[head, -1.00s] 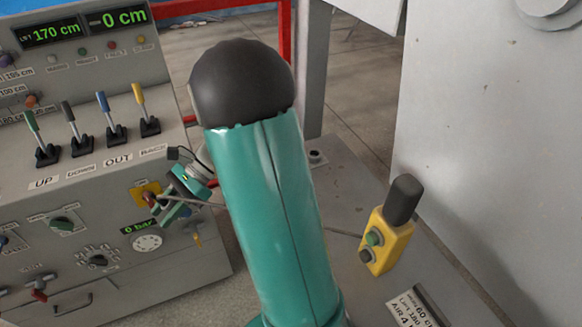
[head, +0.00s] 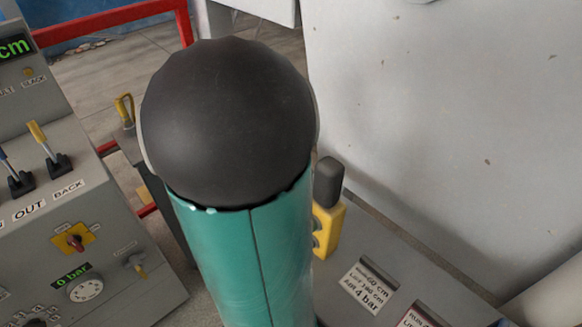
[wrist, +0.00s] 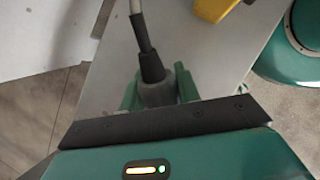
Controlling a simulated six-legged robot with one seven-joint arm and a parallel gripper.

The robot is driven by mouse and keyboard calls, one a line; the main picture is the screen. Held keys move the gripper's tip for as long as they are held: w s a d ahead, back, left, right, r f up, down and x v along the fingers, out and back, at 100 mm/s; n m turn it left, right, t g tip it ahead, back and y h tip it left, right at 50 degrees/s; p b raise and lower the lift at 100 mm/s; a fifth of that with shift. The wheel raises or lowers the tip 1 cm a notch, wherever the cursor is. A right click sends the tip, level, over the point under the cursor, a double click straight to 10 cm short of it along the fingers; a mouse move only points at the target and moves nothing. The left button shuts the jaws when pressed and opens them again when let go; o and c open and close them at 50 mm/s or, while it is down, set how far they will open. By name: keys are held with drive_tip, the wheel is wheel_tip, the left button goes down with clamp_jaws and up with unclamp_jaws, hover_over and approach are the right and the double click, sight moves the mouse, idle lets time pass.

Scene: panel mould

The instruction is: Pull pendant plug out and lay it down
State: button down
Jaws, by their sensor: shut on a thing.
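In the wrist view, my gripper (wrist: 158,84) is shut on the pendant plug (wrist: 156,94), a dark grey round plug between its green fingers. A black sleeve and a grey cable run up from the plug. The plug is clear of the console and over a light grey surface; I cannot tell whether it touches. The yellow pendant (head: 328,222) with its black top stands on the grey ledge in the head view, partly behind my arm. A yellow piece shows at the top of the wrist view (wrist: 213,8). My gripper is hidden behind my arm in the head view.
The control console (head: 110,235) with levers and a 0 bar display stands at the left. The grey ledge (head: 405,262) carries label plates. A large pale panel (head: 450,110) rises behind it. A red rail (head: 110,20) is at the back left.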

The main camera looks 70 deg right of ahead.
drive_tip(key=s+d+r+n, duration=0.1)
drive_tip(key=s+d+r, duration=0.1)
drive_tip(key=s+d, duration=0.1)
drive_tip(key=shift+w+f, duration=0.15)
drive_tip(key=shift+f, duration=4.15)
drive_tip(key=c, duration=0.9)
unclamp_jaws()
drive_tip(key=shift+a, duration=0.1)
drive_tip(key=v, duration=1.4)
drive_tip(key=shift+s+a, duration=0.2)
drive_tip(key=shift+s, duration=0.05)
